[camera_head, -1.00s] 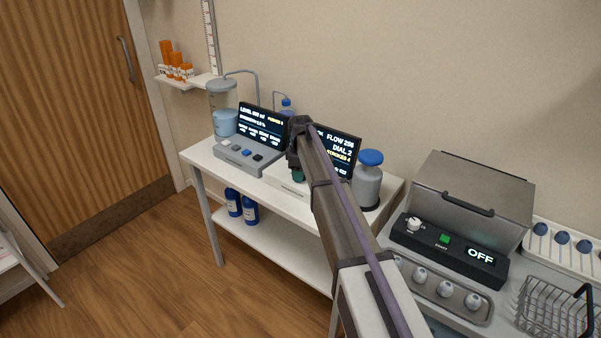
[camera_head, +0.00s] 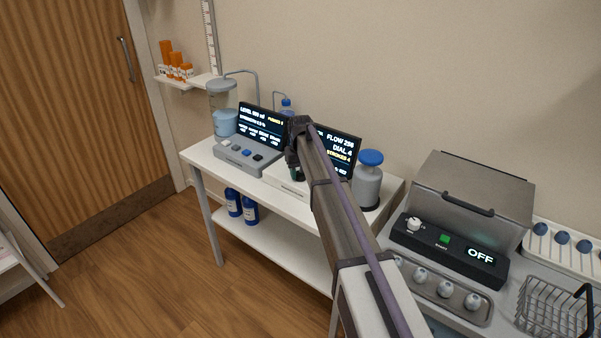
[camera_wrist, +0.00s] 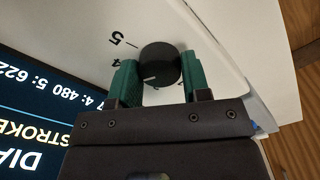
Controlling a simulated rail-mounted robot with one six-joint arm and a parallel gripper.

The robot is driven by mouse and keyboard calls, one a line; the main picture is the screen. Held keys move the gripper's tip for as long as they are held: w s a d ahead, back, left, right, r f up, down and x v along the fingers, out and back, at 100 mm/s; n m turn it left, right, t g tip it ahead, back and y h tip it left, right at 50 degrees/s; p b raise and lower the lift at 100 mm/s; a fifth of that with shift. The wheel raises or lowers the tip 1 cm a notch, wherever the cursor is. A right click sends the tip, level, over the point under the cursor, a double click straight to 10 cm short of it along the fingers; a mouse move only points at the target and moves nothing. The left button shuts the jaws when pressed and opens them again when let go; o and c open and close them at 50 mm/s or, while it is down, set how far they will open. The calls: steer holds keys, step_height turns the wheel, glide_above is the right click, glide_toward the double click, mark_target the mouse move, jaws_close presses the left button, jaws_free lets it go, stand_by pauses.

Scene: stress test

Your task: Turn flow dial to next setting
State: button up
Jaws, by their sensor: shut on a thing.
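The flow dial (camera_wrist: 160,60) is a round black knob with a white pointer line, on a white panel in the wrist view. Its pointer faces left, near the printed 4; a printed 5 is above that. My gripper (camera_wrist: 158,74) has its two green fingers on either side of the knob and is shut on it. In the head view my gripper (camera_head: 297,168) is at the white flow unit, and my arm hides the dial. The flow unit's screen (camera_head: 337,150) reads FLOW 298 and what looks like DIAL 4.
A grey console (camera_head: 248,155) with a second screen stands left of the flow unit. A blue-capped grey bottle (camera_head: 367,185) stands close on its right. Further right is a dark control box (camera_head: 450,247) reading OFF. The floor in front is clear.

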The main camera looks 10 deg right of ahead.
steer(key=m, duration=0.5)
steer(key=shift+m, duration=0.3)
steer(key=m, duration=0.5)
steer(key=shift+m, duration=0.3)
steer(key=o, duration=0.9)
step_height(320, 180, up, 11)
steer(key=p, duration=1)
steer(key=shift+f+p, duration=0.1)
steer(key=shift+p, duration=0.3)
